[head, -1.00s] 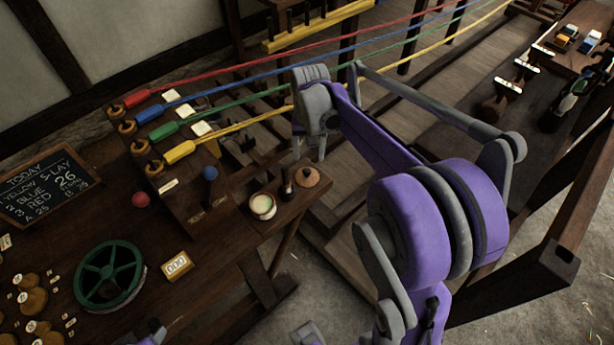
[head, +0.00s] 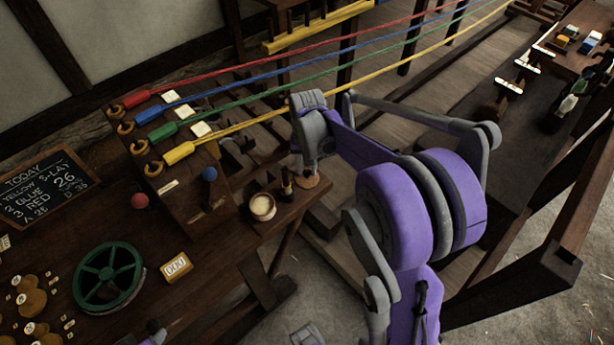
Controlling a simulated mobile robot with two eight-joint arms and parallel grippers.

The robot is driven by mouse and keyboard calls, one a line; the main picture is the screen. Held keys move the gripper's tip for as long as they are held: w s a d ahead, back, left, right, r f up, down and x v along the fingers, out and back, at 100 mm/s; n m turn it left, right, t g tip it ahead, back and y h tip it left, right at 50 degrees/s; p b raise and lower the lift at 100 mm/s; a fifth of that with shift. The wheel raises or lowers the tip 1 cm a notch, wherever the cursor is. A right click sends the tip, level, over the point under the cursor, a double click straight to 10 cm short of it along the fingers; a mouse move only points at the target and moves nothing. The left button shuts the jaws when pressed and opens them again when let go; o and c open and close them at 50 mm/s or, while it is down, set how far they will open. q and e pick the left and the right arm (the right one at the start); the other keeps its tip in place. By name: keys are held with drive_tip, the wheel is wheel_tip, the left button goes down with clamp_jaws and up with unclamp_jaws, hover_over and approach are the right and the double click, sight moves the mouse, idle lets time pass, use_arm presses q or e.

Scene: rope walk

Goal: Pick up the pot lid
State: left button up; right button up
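The pot lid (head: 313,183) is a small round brown wooden disc on the bench near its right edge. It is partly hidden by my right gripper. My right gripper (head: 307,170) points down from above, its fingertips at the lid. The view does not show whether the fingers are apart or closed on the lid's knob, or whether they touch it. The open pot (head: 262,207), with pale contents, stands to the left of the lid. My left gripper cannot be made out; only small parts of my body show at the bottom edge.
A dark bottle-like item (head: 287,186) stands between pot and lid, close to my gripper. Red, blue, green and yellow ropes stretch behind my gripper. A blue-topped peg (head: 209,174), green reel (head: 108,277) and number counter (head: 176,267) are further left.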

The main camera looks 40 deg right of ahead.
clamp_jaws()
